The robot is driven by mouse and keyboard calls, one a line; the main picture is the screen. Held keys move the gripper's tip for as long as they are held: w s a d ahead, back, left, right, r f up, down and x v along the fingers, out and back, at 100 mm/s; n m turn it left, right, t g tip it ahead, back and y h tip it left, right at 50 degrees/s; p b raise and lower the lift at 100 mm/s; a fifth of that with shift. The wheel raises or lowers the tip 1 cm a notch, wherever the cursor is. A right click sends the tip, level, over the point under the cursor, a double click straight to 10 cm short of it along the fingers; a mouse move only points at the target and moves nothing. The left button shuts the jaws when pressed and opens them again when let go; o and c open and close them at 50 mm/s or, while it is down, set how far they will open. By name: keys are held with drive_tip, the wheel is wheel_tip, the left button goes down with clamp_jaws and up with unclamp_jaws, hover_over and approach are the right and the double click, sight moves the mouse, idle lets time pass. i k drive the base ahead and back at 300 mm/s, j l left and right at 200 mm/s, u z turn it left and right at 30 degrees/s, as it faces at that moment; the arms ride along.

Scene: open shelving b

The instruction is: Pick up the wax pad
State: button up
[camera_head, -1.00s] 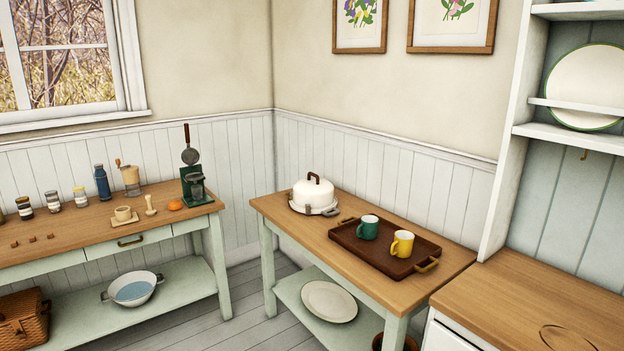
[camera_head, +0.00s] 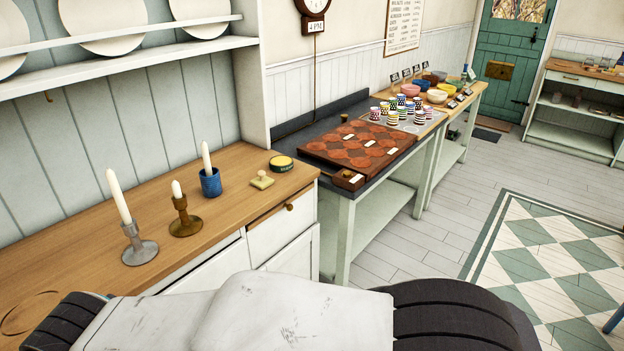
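A small pale yellow-green pad with a raised knob (camera_head: 262,181) lies on the wooden counter top, near its right end; it looks like the wax pad. A low round tin, dark green with a yellow top (camera_head: 281,163), sits just behind and to the right of it, apart from it. My gripper is not in view. Only a white and black part of my own arm shows across the bottom of the picture, well in front of the pad. Nothing touches the pad.
Candles stand to the left in a grey holder (camera_head: 139,246), a brass holder (camera_head: 184,221) and a blue cup (camera_head: 210,182). The counter (camera_head: 70,225) is bare behind them. A dark-topped table with a brown tray (camera_head: 322,150) stands to the right. Floor is open at right.

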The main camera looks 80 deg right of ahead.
sight(263, 181)
drive_tip(key=z, duration=2.3)
